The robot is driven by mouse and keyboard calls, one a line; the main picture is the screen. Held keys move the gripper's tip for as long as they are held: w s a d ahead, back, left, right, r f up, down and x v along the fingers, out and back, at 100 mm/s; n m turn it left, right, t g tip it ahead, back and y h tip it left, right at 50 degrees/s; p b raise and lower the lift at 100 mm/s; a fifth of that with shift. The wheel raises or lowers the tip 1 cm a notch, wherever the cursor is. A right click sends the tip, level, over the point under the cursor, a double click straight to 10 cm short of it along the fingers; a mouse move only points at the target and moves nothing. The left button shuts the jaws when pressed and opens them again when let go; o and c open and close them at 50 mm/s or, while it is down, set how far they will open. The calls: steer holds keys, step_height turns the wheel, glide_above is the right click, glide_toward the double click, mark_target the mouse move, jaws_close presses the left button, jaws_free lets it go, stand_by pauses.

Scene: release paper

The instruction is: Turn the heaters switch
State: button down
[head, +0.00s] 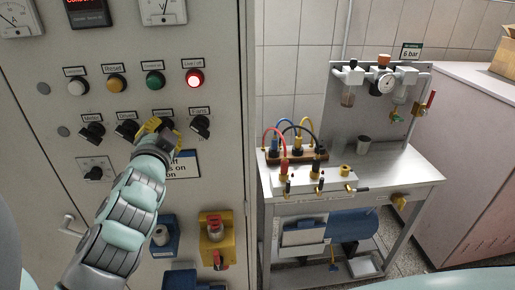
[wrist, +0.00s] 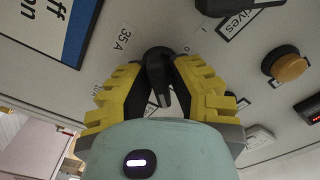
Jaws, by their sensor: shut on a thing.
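A row of black rotary switches sits on the grey cabinet front (head: 60,200) in the head view. My gripper (head: 154,126), with yellow fingers, is at the third switch from the left and mostly hides it. In the wrist view my gripper (wrist: 160,85) has one finger on each side of a black switch knob (wrist: 158,62) and is shut on it. The label of this switch is not readable; "35 A" is printed beside it. The switch beside it (wrist: 235,5) carries the label "Drives" (wrist: 240,18).
Above the switches is a row of lamps; the red lamp (head: 194,78) is lit. A fourth switch (head: 200,126) sits close on the right of my gripper, and a sign (head: 185,164) is just below. A workbench (head: 350,190) with hoses stands to the right.

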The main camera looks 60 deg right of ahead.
steer(key=c, duration=1)
jaws_free()
steer(key=shift+n, duration=0.3)
